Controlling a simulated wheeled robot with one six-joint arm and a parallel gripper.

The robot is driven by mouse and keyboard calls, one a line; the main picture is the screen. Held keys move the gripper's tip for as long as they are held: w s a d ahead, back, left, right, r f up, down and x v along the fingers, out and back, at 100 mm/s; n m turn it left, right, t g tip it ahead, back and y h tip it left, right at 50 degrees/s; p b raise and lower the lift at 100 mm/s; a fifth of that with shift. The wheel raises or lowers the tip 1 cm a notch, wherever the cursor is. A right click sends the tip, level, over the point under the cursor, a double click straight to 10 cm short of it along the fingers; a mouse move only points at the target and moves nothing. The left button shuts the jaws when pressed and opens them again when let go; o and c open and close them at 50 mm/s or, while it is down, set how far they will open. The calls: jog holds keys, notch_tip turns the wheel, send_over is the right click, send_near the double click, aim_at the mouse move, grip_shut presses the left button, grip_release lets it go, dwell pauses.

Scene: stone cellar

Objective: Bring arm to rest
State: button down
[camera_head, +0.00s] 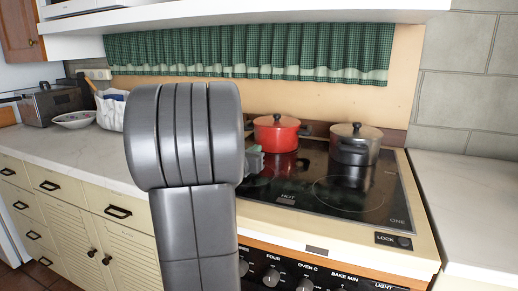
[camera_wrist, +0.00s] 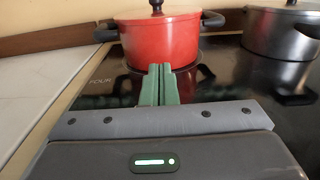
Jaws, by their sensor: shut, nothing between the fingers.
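My gripper (camera_wrist: 160,84) shows in the wrist view with its two green fingers together and nothing between them. It points toward a red lidded pot (camera_wrist: 158,42) that stands on the black stovetop. A gap between the fingertips and the pot cannot be judged in this view. In the head view my grey arm rises in the middle foreground, and a small part of my gripper (camera_head: 255,160) shows to its right, over the stove's left side. The red pot (camera_head: 277,134) stands just behind it.
A grey lidded pot (camera_head: 354,145) stands right of the red one on the glass stovetop (camera_head: 335,196). The left counter (camera_head: 88,157) holds a toaster-like appliance (camera_head: 52,103), a plate (camera_head: 73,119) and a white container (camera_head: 110,110). The right counter (camera_head: 470,200) is clear. A green curtain (camera_head: 250,50) hangs behind.

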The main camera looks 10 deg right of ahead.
jog(key=v, duration=0.5)
